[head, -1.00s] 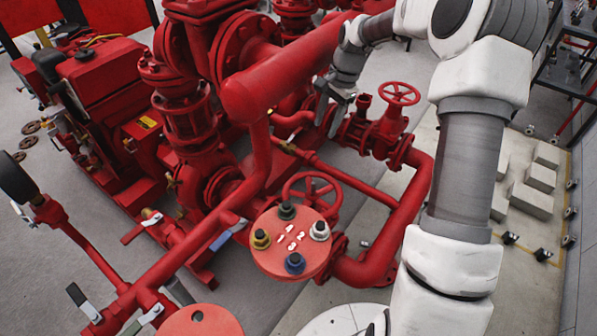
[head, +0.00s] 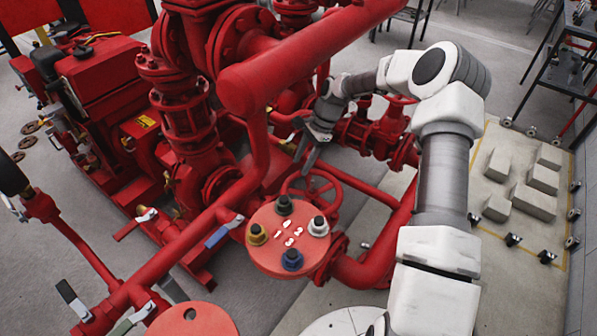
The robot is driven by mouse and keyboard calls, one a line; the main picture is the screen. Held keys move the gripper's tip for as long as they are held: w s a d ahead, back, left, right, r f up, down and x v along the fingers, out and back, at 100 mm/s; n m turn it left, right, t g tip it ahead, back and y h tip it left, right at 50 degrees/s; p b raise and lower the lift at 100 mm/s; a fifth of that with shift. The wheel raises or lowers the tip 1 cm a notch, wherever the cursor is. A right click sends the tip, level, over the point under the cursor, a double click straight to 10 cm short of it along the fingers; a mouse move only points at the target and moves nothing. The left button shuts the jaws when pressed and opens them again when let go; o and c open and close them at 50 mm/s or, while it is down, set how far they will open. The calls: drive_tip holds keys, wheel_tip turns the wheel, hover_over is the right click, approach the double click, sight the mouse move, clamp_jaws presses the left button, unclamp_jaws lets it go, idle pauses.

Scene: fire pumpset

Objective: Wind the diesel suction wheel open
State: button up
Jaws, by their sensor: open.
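A red spoked handwheel (head: 331,189) sits just behind the round red plate, which hides part of its near rim. A second red handwheel (head: 398,101) is farther back on another valve, partly covered by my arm. I cannot read a label telling which is the diesel suction wheel. My gripper (head: 303,159) is open and empty, pointing down just above and behind the nearer wheel. I cannot tell whether its fingers touch the rim.
The round red plate (head: 273,255) with several coloured knobs stands before the nearer wheel. A thick red pipe (head: 310,55) runs above my gripper. Pipework and the red engine (head: 100,75) crowd the left. Pale blocks (head: 533,200) lie on the floor at right.

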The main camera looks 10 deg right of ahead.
sight(296, 174)
drive_tip(key=shift+x, duration=1.8)
clamp_jaws()
drive_tip(key=shift+w+r, duration=0.1)
